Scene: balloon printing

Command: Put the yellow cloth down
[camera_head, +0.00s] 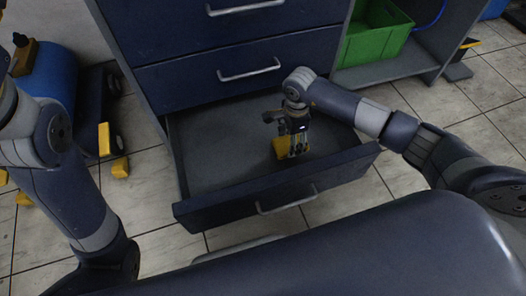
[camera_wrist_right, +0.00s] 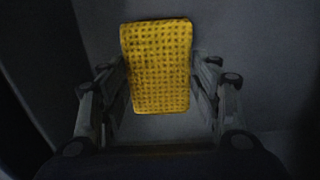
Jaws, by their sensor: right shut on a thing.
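The yellow cloth (camera_head: 281,148) is inside the open bottom drawer (camera_head: 215,150) in the head view. My right gripper (camera_head: 297,150) reaches down into the drawer and is shut on the cloth. In the right wrist view, the cloth (camera_wrist_right: 158,65) shows a dotted pattern and sits between the two fingers of my right gripper (camera_wrist_right: 160,95). The grey drawer floor lies behind it. I cannot tell whether the cloth touches the floor. My left arm is at the left of the head view, and its gripper cannot be made out clearly.
Closed drawers (camera_head: 240,65) with silver handles stand above the open one. A green crate (camera_head: 374,40) sits on a shelf at upper right. A blue cylinder (camera_head: 50,78) and yellow blocks (camera_head: 119,168) are at left. The rest of the drawer looks empty.

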